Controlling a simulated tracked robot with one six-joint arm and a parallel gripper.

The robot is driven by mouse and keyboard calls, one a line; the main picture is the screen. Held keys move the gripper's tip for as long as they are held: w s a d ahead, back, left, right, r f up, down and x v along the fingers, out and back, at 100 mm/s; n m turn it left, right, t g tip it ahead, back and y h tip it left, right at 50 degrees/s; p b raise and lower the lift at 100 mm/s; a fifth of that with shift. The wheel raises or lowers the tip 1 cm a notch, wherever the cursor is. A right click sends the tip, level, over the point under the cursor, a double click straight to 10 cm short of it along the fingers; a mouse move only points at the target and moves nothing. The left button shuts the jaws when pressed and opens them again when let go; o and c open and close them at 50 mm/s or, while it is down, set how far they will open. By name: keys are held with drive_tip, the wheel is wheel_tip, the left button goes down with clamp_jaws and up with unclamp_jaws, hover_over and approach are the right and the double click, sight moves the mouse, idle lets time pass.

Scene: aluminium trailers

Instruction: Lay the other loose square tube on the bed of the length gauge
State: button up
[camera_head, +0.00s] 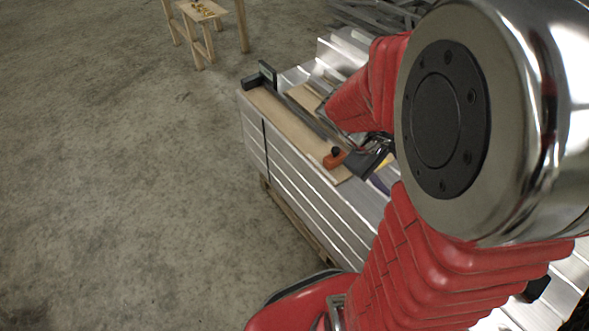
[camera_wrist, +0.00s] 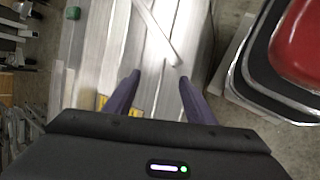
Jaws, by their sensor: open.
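The length gauge lies on a pale board (camera_head: 262,101) on top of the aluminium stack in the head view. It has a dark block with a small display (camera_head: 267,72) at its far end, a long grey rail and an orange clamp with a black knob (camera_head: 335,158) at its near end. My gripper (camera_wrist: 157,88) is open and empty in the wrist view, pointing down over bright metal. A pale square tube (camera_wrist: 157,32) lies slanting just beyond the fingertips, its near end close to the right finger. In the head view my arm hides much of this area.
Stacked aluminium profiles (camera_head: 300,200) on a pallet form the work surface. A wooden trestle (camera_head: 203,12) with small yellow items stands at the back. Bare concrete floor (camera_head: 110,170) lies open on the left. A small green object (camera_wrist: 73,13) shows at the wrist view's upper left.

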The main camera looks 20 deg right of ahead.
drive_tip(key=a+r+m+t+y, duration=0.1)
drive_tip(key=a+r+t+y, duration=0.2)
drive_tip(key=a, duration=0.9)
drive_tip(key=w+a+r+m+t+y, duration=0.1)
drive_tip(key=a+r+t+y, duration=0.2)
drive_tip(key=a+r, duration=0.7)
drive_tip(key=a+t, duration=0.2)
drive_tip(key=a, duration=0.1)
drive_tip(key=shift+y, duration=0.3)
drive_tip(key=shift+o, duration=0.4)
drive_tip(key=shift+w, duration=0.1)
